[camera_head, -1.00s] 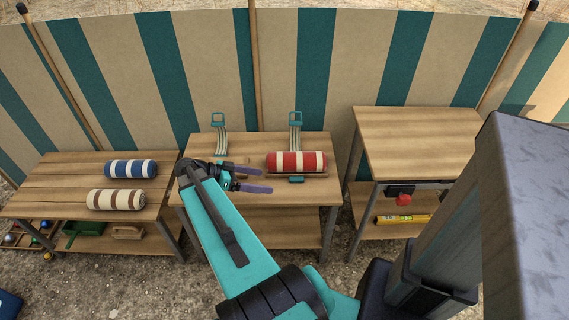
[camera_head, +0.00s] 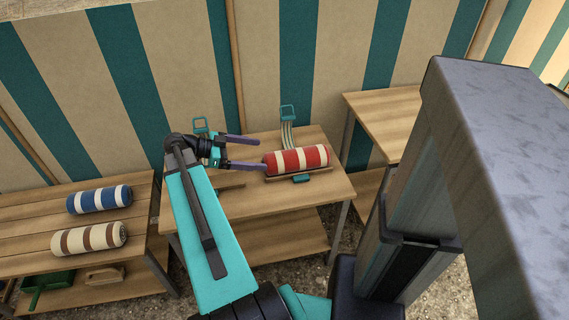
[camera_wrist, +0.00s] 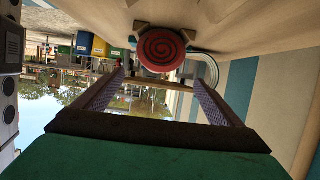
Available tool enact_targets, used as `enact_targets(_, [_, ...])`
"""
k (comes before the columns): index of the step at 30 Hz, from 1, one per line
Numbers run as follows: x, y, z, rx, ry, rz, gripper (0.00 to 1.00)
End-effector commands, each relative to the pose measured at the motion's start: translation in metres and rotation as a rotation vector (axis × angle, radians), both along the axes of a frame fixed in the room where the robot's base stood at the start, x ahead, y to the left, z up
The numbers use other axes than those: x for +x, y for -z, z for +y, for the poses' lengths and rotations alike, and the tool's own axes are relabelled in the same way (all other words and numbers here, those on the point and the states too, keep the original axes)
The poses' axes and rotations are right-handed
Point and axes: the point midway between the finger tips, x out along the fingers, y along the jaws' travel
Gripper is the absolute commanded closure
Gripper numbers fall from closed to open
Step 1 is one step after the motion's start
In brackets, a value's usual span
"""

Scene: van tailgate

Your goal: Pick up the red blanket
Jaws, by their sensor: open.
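The red blanket (camera_head: 297,159) is a roll with cream stripes. It lies on a shallow wooden cradle (camera_head: 330,169) on the middle table. My gripper (camera_head: 251,153) is open and empty to the left of the roll, with its purple fingers pointing right toward the roll's left end. In the wrist view the spiral end of the red blanket (camera_wrist: 161,50) shows at the upper middle, beyond the fingertips of my gripper (camera_wrist: 160,82). That picture looks upside down. The fingers do not enclose the roll; the exact gap to it is hard to tell.
A blue striped roll (camera_head: 99,199) and a brown striped roll (camera_head: 89,239) lie on the left table (camera_head: 25,225). A teal-framed strap stand (camera_head: 288,123) rises behind the red roll. A striped canvas wall (camera_head: 280,50) closes the back. Another table (camera_head: 385,115) stands at the right.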

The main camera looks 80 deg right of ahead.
Motion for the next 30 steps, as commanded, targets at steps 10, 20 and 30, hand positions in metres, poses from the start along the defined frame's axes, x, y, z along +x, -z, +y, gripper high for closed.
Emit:
enact_targets(10, [-0.002,-0.001,-0.001,-0.01,0.007,0.0,0.1])
enact_targets(20, [-0.013,0.003,-0.006,-0.009,0.007,0.0,0.1])
enact_targets(30, [-0.051,0.019,-0.023,-0.008,0.006,0.0,0.1])
